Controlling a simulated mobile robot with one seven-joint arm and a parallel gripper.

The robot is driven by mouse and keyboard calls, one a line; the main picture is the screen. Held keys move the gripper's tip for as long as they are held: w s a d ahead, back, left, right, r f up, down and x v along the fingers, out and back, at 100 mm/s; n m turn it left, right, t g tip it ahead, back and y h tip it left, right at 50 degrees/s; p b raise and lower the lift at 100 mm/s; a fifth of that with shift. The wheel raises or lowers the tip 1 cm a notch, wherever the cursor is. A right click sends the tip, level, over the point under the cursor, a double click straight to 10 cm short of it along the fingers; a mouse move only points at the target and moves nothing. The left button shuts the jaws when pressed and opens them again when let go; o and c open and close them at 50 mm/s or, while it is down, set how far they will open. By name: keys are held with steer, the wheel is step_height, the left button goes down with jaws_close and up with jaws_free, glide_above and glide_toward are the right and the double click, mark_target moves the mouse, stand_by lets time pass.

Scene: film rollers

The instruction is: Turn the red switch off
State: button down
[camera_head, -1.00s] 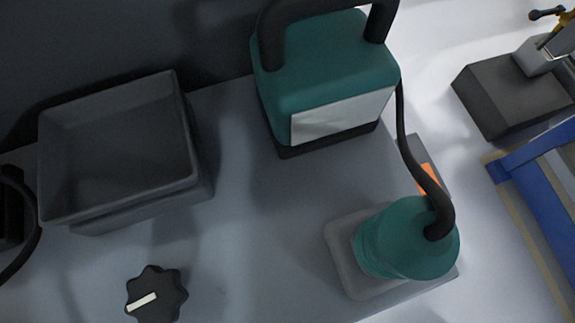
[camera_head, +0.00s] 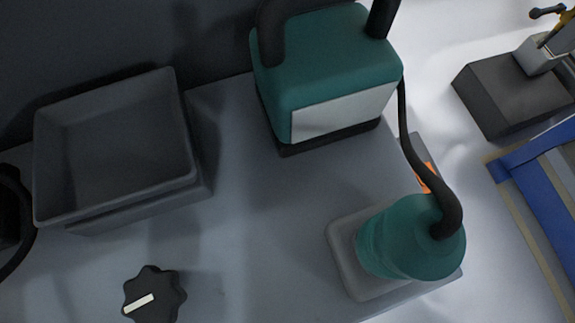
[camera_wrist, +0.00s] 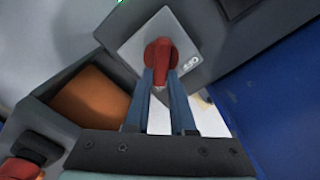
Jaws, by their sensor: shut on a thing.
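The red switch (camera_wrist: 159,55) shows in the wrist view as a red lever on a pale square plate (camera_wrist: 182,32), which is set on a dark grey housing (camera_wrist: 222,40). My gripper (camera_wrist: 160,80) reaches up from the bottom of the wrist view. Its two slim blue-grey fingers are shut on the lower end of the red lever, one on each side. Small white markings sit on the plate to the right of the lever. I cannot make out the red switch or my gripper in the head view.
The head view shows a grey tray (camera_head: 115,150), a teal box (camera_head: 325,65) with a black cable, a teal round body (camera_head: 410,240) and a black knob (camera_head: 152,295). The wrist view shows an orange-brown recess (camera_wrist: 92,105), another red part (camera_wrist: 20,168) and a blue surface (camera_wrist: 280,90).

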steer(key=shift+r, duration=0.1)
steer(key=shift+r+n+p, duration=0.15)
steer(key=shift+n+p, duration=0.45)
steer(key=shift+p, duration=0.35)
steer(key=n+p, duration=0.2)
steer(key=shift+w+a+p, duration=0.1)
steer(key=shift+a+p, duration=0.1)
steer(key=shift+p, duration=0.2)
steer(key=n+p, duration=0.2)
steer(key=n, duration=0.1)
steer(key=n+p, duration=0.1)
steer(key=n, duration=0.1)
steer(key=shift+a+p, duration=0.3)
steer(key=n+p, duration=0.1)
steer(key=n, duration=0.2)
steer(key=n+p, duration=0.1)
steer(key=n, duration=0.1)
steer(key=shift+a+p, duration=0.35)
steer(key=shift+s+a+f+n+p, duration=0.15)
steer(key=shift+n+p, duration=0.1)
steer(key=shift+n, duration=0.55)
steer(key=shift+s+n+p, duration=0.1)
steer(key=shift+n+p, duration=0.1)
steer(key=shift+n, duration=0.6)
steer(key=shift+s+a+f+n+p, duration=0.15)
steer(key=shift+n+p, duration=0.1)
steer(key=shift+n, duration=0.55)
